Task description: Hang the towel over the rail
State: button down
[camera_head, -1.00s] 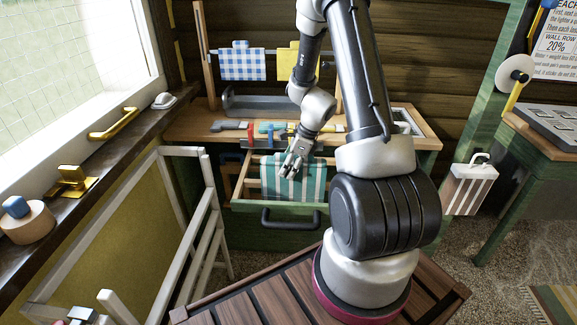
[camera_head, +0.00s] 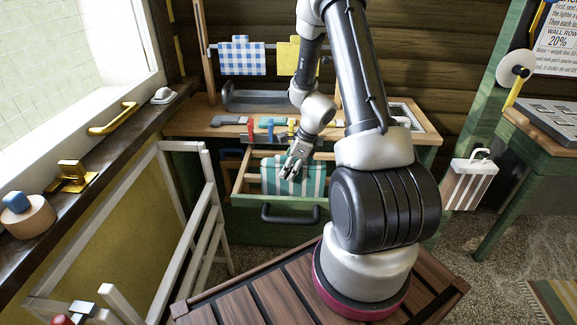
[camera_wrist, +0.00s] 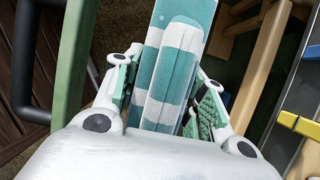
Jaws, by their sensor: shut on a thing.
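The towel (camera_head: 310,180), teal with white stripes, is folded and lies in the open drawer (camera_head: 240,199) of the green bench. My gripper (camera_head: 290,172) is over its left part, shut on it. In the wrist view the towel (camera_wrist: 172,65) runs between the two fingers of my gripper (camera_wrist: 160,105), one finger on each side. Its underside is hidden. A thin rail (camera_head: 271,48) stands above the back of the bench. A blue gingham cloth (camera_head: 241,59) and a yellow cloth (camera_head: 289,60) hang on it. My arm hides the rail's right part.
Tools (camera_head: 266,131) lie on the bench top behind the drawer, with a grey tray (camera_head: 258,101) under the rail. A white folding frame (camera_head: 208,215) stands close on the left. A striped box (camera_head: 468,186) hangs at the right. Wooden drawer dividers (camera_wrist: 260,65) flank the towel.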

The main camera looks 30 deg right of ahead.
jog(key=shift+f, duration=2.35)
jog(key=c, duration=0.8)
grip_release()
jog(key=shift+o, duration=0.2)
jog(key=shift+v, duration=3.55)
